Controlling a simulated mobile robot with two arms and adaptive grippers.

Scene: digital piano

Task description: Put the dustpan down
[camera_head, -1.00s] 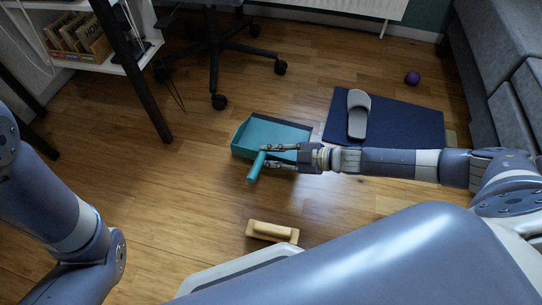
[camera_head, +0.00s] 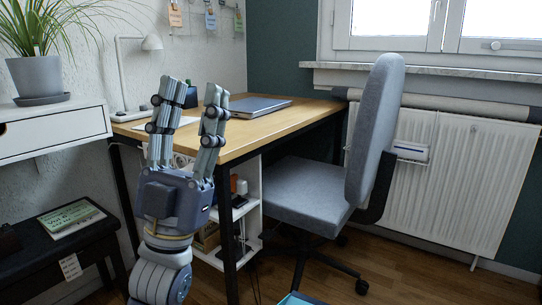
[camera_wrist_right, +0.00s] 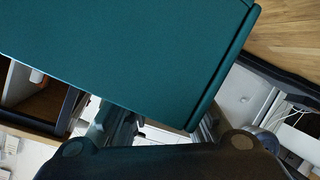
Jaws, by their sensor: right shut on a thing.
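The teal dustpan (camera_wrist_right: 130,60) fills much of the right wrist view, close to the camera. Only a small teal edge of it (camera_head: 300,299) shows at the bottom of the head view. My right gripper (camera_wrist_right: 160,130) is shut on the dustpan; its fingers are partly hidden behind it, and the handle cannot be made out. My left gripper (camera_head: 191,108) is raised in front of the desk in the head view, fingers pointing up, spread apart and empty.
A wooden desk (camera_head: 255,132) carries a laptop (camera_head: 260,105) and a lamp (camera_head: 152,43). A grey office chair (camera_head: 310,187) stands beside it, before a radiator (camera_head: 455,175). A white shelf with a plant (camera_head: 37,75) is at left. Floor shows at the lower right.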

